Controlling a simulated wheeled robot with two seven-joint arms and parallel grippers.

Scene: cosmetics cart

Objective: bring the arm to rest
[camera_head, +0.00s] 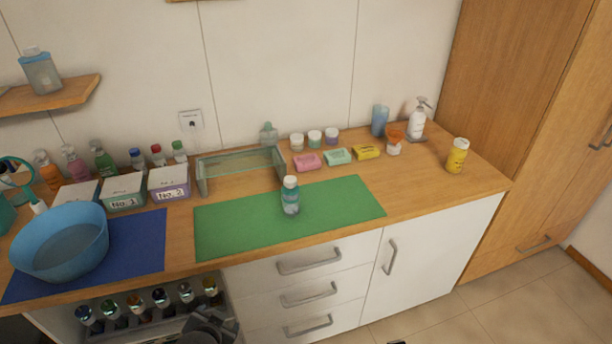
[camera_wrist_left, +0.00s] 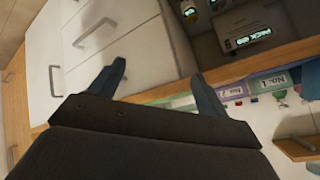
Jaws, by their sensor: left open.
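My left gripper (camera_head: 212,326) shows at the bottom edge of the head view, in front of the cabinet and below the counter top. It is near the open shelf of small bottles. In the left wrist view its two fingers stand apart with nothing between them, so the gripper (camera_wrist_left: 158,72) is open and empty. White drawer fronts (camera_wrist_left: 110,45) lie beyond the fingers there. My right gripper cannot be made out; only a small dark bit shows at the bottom edge of the head view.
A blue bowl (camera_head: 60,243) sits on the blue mat (camera_head: 140,250). Several dark bottles (camera_head: 160,299) stand in the shelf beside my left gripper. Drawer handles (camera_head: 310,262) stick out from the cabinet front.

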